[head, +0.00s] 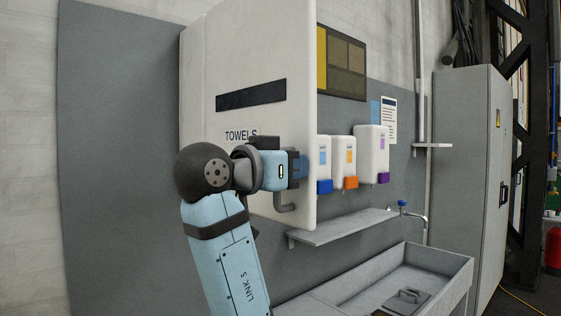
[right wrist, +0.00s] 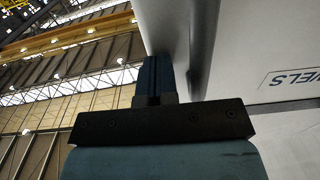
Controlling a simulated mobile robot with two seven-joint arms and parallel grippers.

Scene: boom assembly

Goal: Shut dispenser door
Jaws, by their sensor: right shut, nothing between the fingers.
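The dispenser door (head: 260,55) is a tall white panel with a dark slot and the word TOWELS, in the head view's upper middle. Its right edge stands out from the wall, so it looks open. A grey handle (head: 285,207) is low on its face. My right gripper (head: 301,166) is shut and empty in front of the door's lower part, near the free edge. In the right wrist view its fingers (right wrist: 153,78) are close beside the door's edge (right wrist: 203,45); I cannot tell whether they touch. The dispenser's inside is hidden behind the door. My left gripper is not in view.
Several small white soap dispensers (head: 371,150) hang on the wall to the right. Below them are a grey shelf (head: 345,227), a tap (head: 415,214) and a sink (head: 440,258). A tall grey cabinet (head: 465,170) stands further right.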

